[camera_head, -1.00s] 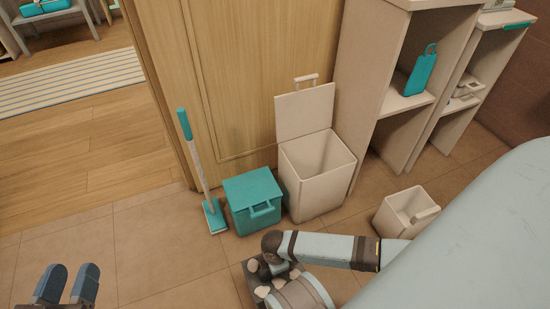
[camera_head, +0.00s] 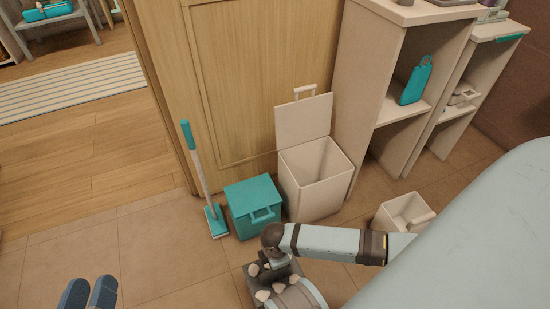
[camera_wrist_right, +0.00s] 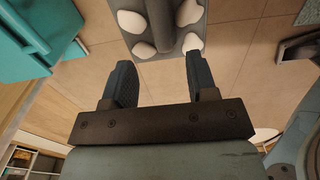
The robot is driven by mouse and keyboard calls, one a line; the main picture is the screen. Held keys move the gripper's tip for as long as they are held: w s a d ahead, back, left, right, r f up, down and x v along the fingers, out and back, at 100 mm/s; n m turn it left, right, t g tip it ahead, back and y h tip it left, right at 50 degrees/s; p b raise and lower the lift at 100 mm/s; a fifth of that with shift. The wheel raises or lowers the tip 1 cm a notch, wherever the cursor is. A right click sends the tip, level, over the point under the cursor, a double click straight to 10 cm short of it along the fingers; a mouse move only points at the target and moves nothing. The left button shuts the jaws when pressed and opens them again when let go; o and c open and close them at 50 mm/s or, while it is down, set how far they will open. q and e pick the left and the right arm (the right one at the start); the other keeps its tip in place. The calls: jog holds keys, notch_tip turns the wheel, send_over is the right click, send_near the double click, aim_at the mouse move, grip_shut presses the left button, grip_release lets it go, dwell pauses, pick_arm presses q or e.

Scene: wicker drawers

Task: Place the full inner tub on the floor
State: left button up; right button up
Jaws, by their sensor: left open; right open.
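A small cream tub with a handle (camera_head: 388,218) stands on the tiled floor at the right, partly covered by my body; its contents do not show. A taller cream bin (camera_head: 318,193) stands with its lid raised, and its visible inside looks empty. My left gripper (camera_head: 88,295) is low at the left, open and empty, far from both. My right gripper (camera_wrist_right: 158,82) is open and empty in the right wrist view, its fingers pointing toward a grey piece with pale lumps. In the head view, my right arm reaches across in front of the bins.
A lidded teal box (camera_head: 254,205) stands beside the cream bin, with a teal and white mop (camera_head: 203,180) to its left. Cream shelves (camera_head: 385,115) stand behind at the right. The tiled floor at the lower left (camera_head: 160,255) is clear.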

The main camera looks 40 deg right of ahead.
pick_arm(q)
jog(key=shift+a+r+t+p, duration=0.15)
jog(key=shift+r+t+p, duration=0.4)
jog(key=shift+r, duration=0.8)
pick_arm(e)
jog(key=shift+r, duration=1.8)
